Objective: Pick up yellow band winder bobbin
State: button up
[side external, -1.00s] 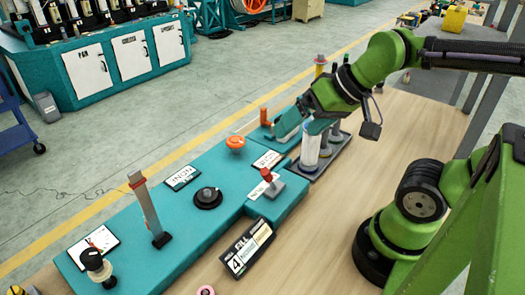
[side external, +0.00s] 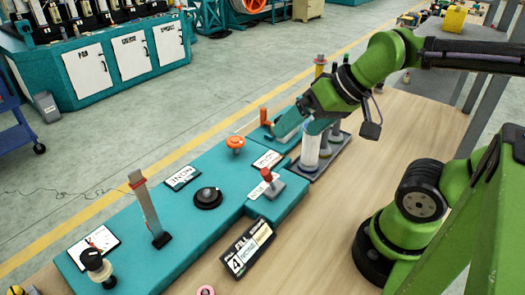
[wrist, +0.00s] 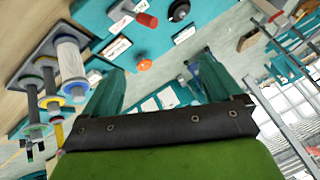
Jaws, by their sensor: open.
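The bobbins stand in a dark rack (side external: 331,158) beside the teal machine. In the wrist view, a dark grey bobbin with a yellow band (wrist: 48,101) is at the left, between a white bobbin with a blue band (wrist: 72,62) and a grey one with a green band (wrist: 31,108). In the side view the white bobbin (side external: 310,151) is partly behind my gripper, and I cannot tell which dark bobbin has the yellow band. My gripper (side external: 298,131) is open above the teal machine near the rack. Its teal fingers (wrist: 164,88) show nothing between them in the wrist view.
The teal machine (side external: 165,235) carries an orange knob (side external: 235,142), a red-topped lever (side external: 270,178), an upright grey post (side external: 148,205) and labels. Bare wooden table (side external: 375,150) lies right of the rack.

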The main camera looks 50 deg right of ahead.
jog(key=r+m+g+h, duration=0.1)
jog(key=m+g+h, duration=0.1)
jog(key=m+g, duration=0.5)
send_over(325, 132)
jog(key=d, duration=0.2)
jog(key=r, duration=0.2)
jog(key=f, duration=1.6)
jog(key=shift+w+a+f, duration=0.25)
jog(key=shift+a+f, duration=0.05)
jog(key=c, duration=1.5)
